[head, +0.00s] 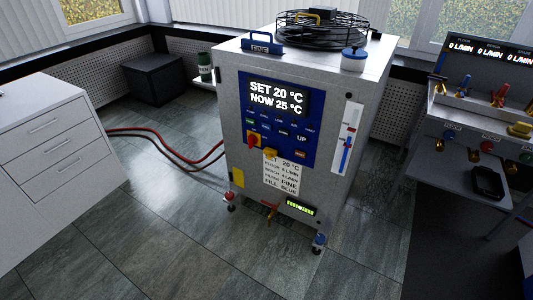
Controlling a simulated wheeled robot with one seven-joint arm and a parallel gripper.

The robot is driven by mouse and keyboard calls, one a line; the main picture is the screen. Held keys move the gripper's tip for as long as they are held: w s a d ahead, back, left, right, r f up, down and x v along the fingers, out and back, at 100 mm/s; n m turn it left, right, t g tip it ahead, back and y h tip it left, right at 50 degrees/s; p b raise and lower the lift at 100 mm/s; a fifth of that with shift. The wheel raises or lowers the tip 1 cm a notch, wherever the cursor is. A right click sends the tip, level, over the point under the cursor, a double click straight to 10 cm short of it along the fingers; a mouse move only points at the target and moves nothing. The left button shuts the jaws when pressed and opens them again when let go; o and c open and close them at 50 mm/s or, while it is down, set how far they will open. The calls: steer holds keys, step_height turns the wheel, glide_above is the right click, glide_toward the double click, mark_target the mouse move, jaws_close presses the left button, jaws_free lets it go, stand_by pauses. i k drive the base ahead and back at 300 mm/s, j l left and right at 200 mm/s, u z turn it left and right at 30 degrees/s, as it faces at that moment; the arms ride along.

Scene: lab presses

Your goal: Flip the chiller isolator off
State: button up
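The chiller (235,190) is a tall light-grey cabinet in the middle of the head view. Its blue front panel (285,125) carries a dark display reading "SET 20 °C" and "NOW 25 °C". My gripper is not in view.
A white drawer cabinet (50,150) stands at the left. Red hoses (165,140) run across the floor to the chiller. A bench (465,165) with colored valves and flow displays is at the right. A dark box (155,80) stands behind. The floor before the chiller is clear.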

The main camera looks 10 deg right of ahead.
mark_target(252, 140)
steer(key=i+l+u, duration=0.1)
steer(key=i, duration=0.45)
steer(key=i+j+u, duration=0.15)
steer(key=i+j, duration=0.25)
steer(key=i+j+u, duration=0.1)
steer(key=i+j, duration=0.25)
steer(key=i, duration=0.3)
